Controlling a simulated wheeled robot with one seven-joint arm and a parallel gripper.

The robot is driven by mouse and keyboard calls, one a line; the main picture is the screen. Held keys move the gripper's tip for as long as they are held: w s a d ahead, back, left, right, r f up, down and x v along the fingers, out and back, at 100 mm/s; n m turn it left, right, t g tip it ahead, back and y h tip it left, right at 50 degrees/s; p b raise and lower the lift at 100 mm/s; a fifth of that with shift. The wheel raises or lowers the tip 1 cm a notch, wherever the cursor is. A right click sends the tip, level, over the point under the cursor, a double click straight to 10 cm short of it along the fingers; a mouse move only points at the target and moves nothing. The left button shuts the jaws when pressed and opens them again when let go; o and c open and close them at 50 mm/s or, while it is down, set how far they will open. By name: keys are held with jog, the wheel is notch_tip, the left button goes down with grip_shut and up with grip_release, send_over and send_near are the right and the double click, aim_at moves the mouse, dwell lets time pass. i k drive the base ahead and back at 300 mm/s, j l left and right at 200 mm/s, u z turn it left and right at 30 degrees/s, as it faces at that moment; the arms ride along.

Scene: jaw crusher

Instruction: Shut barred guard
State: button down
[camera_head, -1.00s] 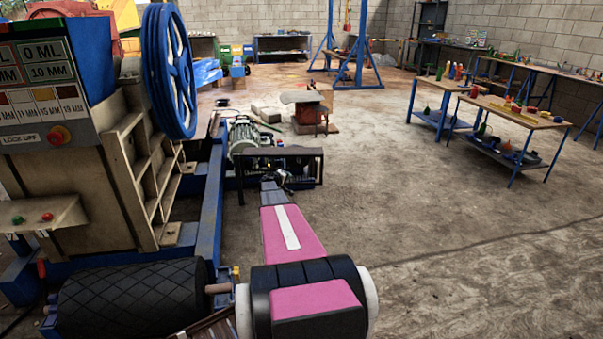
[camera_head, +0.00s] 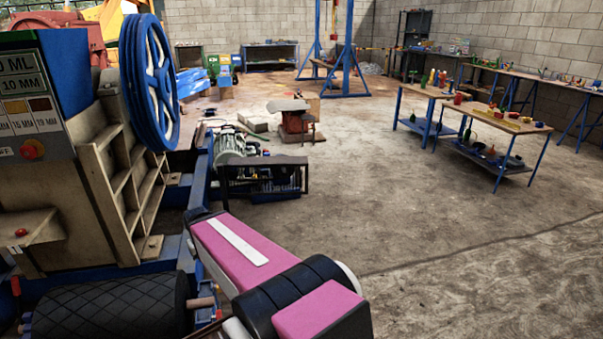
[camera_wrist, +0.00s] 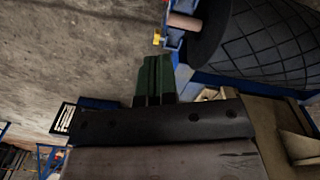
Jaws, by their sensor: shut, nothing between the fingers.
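A dark barred guard (camera_head: 264,160) stands low beside the grey motor (camera_head: 232,146), to the right of the crusher's blue frame in the head view. Its bars run across its near side, and I cannot tell how far it is swung. My gripper (camera_wrist: 156,60) shows in the wrist view as two dark green fingers, shut together and empty, over bare concrete. In the head view my gripper is hidden behind my pink arm link, left of and nearer than the guard. The gripper appears apart from the guard.
The crusher's blue flywheel (camera_head: 148,82) and ribbed body stand at the left. Work tables (camera_head: 500,120) stand at the right. The concrete floor in the middle is clear.

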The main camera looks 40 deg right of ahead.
aim_at(235, 163)
jog(key=l+u, duration=0.25)
jog(key=l, duration=2.5)
jog(key=i+l, duration=0.1)
jog(key=l, duration=0.4)
jog(key=i+l+u, duration=0.1)
jog(key=l, duration=0.35)
jog(key=i+l, duration=0.15)
jog(key=l, duration=0.35)
